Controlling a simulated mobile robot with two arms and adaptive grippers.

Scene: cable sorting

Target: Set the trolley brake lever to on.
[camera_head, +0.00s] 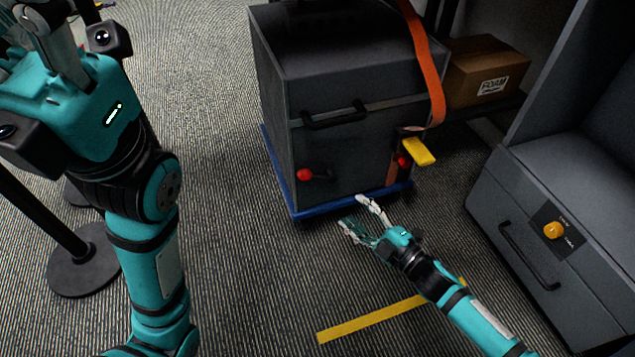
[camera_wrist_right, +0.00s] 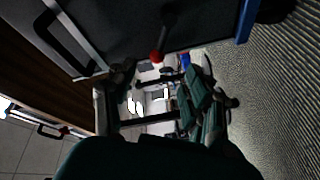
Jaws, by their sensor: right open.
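A dark grey case stands on a blue trolley base (camera_head: 352,205). A short black lever with a red knob (camera_head: 304,174) sits low on the case's front, its knob towards the left. The red knob (camera_wrist_right: 155,57) also shows in the right wrist view, just beyond the fingers. I cannot read any on or off marking near it. My right gripper (camera_head: 357,214) is open and empty, low in front of the trolley and apart from the lever. My left gripper (camera_head: 50,25) is at the top left, partly cut off, and its fingers' opening is unclear.
A second red knob (camera_head: 403,161) and a yellow block (camera_head: 418,151) are at the case's right edge, below an orange strap (camera_head: 428,70). A cardboard box (camera_head: 485,72) is behind. A grey cabinet (camera_head: 570,190) stands right, a post base (camera_head: 85,262) left.

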